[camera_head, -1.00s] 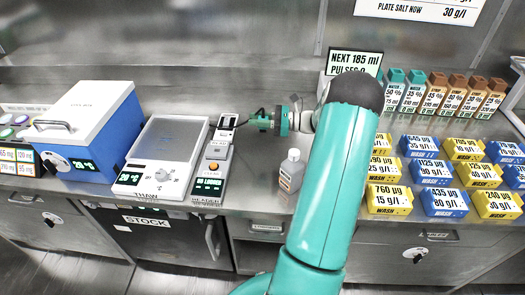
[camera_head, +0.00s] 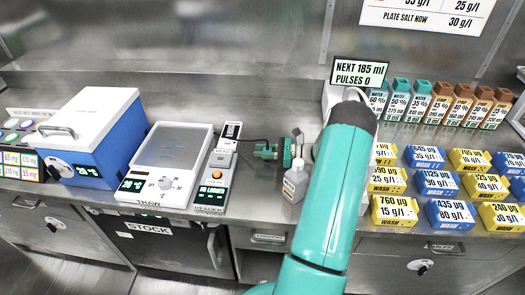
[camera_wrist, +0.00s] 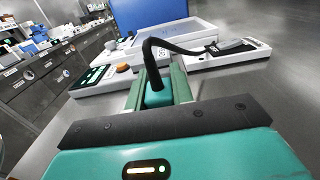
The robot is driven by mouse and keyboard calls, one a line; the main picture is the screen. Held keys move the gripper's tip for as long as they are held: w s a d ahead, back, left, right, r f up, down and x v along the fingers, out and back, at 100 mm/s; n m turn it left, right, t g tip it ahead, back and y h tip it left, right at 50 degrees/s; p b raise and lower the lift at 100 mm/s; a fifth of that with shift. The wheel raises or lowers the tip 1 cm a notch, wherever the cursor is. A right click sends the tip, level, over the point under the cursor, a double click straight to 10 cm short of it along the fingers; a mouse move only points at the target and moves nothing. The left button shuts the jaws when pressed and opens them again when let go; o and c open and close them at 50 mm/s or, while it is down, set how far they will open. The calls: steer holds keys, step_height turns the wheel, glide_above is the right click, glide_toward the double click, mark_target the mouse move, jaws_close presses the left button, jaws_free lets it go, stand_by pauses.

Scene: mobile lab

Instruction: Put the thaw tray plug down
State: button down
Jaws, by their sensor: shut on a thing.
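My gripper (camera_head: 264,151) is shut on the thaw tray plug and holds it over the steel bench, to the right of the reader. In the wrist view the plug (camera_wrist: 158,94) is a small teal block between the green fingers. A black cable (camera_wrist: 183,45) arches from it to the far part of the white reader (camera_wrist: 235,55). In the head view the fingers largely hide the plug. The reader (camera_head: 219,170) has an orange button and a green display that seems to read "NO LOGGER". The thaw tray (camera_head: 167,182) stands left of the reader. I cannot tell whether the plug touches the bench.
A small white bottle (camera_head: 295,181) stands close beside my wrist. A blue cool box (camera_head: 98,140) is at the left. Blue and yellow wash boxes (camera_head: 437,184) and a row of bottles (camera_head: 440,105) fill the right. Bare bench lies between reader and bottle.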

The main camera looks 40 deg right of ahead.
steer(key=shift+f, duration=0.15)
steer(key=shift+f, duration=0.35)
steer(key=shift+f, duration=0.1)
steer(key=c, duration=1.2)
jaws_free()
steer(key=shift+r, duration=0.35)
steer(key=v, duration=0.7)
steer(key=shift+s+d+r, duration=0.2)
steer(key=shift+r, duration=0.05)
